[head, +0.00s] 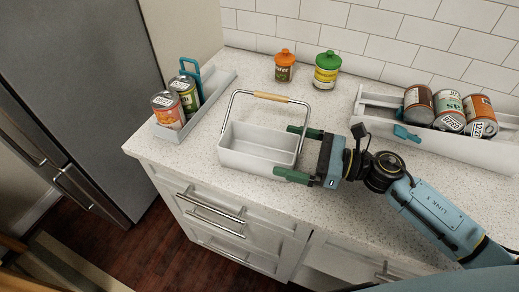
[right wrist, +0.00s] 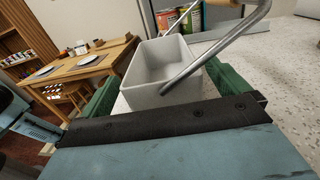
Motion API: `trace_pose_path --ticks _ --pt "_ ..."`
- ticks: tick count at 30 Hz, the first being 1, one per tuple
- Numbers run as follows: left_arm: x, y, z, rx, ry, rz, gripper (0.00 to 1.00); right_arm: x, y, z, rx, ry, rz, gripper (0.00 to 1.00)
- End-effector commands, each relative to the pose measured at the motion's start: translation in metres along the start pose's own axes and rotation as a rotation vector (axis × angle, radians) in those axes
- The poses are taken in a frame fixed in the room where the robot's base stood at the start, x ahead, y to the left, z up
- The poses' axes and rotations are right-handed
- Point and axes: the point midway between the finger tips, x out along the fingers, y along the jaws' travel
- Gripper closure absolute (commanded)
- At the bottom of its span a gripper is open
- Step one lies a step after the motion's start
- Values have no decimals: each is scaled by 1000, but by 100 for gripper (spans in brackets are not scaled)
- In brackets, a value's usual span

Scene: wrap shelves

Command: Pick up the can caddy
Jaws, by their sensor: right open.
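The can caddy (head: 258,160) is a white open box with a metal loop handle and a wooden grip (head: 271,97). It stands upright and empty near the counter's front edge, handle raised. My right gripper (head: 287,150) reaches in from the right with its green fingers spread, one toward the front and one toward the back of the caddy's right end. In the right wrist view, the caddy (right wrist: 150,95) lies ahead between the green fingers, its handle slanting across the view. I cannot tell whether the fingers touch it. My left gripper is not in view.
A tray with cans (head: 167,108) stands on the left. Two lidded jars, orange (head: 285,66) and green-capped (head: 327,70), stand at the back. A white rack with several cans (head: 450,112) is at right. The counter (head: 235,75) is clear between them.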

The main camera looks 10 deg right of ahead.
Motion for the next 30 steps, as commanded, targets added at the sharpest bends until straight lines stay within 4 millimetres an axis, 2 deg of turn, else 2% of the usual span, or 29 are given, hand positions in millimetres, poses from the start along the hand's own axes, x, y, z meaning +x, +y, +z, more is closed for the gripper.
trace_pose_path --ticks 3,6,14,26,30 --pt "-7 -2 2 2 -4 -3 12 19 -1 3 0 -2 -1 0" --pt "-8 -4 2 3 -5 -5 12 28 0 2 2 -2 0 0" --pt "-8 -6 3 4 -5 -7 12 30 0 0 1 0 -1 0" --pt "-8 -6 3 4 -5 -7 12 29 0 1 1 0 -1 52" --pt "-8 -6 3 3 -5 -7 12 30 0 2 0 -2 -1 52"
